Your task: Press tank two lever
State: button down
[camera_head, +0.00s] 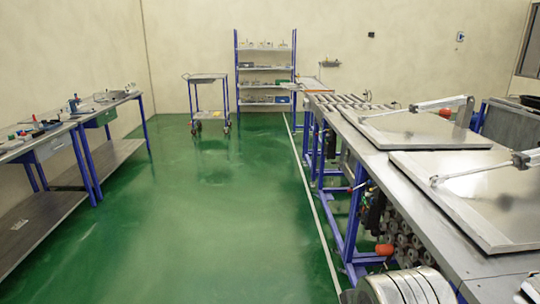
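Two flat grey tank lids lie closed on the long metal bench at the right: a nearer lid (478,205) and a farther lid (415,130). Each has a pale pneumatic arm across its top, the nearer arm (487,168) and the farther arm (417,106). An orange-red knob (384,249) sticks out below the bench's front edge, beside a cluster of round grey fittings (403,238). Another orange-red knob (445,113) shows behind the farther lid. No label shows which belongs to tank two. My gripper is not in view.
A ribbed silver cylindrical part (405,288) fills the bottom right; I cannot tell whether it is mine. The green floor (200,220) is clear on the left of the bench. A workbench (85,115) lines the left wall. A trolley (208,103) and shelf (265,70) stand at the back.

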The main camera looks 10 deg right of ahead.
aim_at(350, 191)
jog(key=z, duration=0.05)
jog(key=i, duration=2.5)
jog(key=z, duration=0.15)
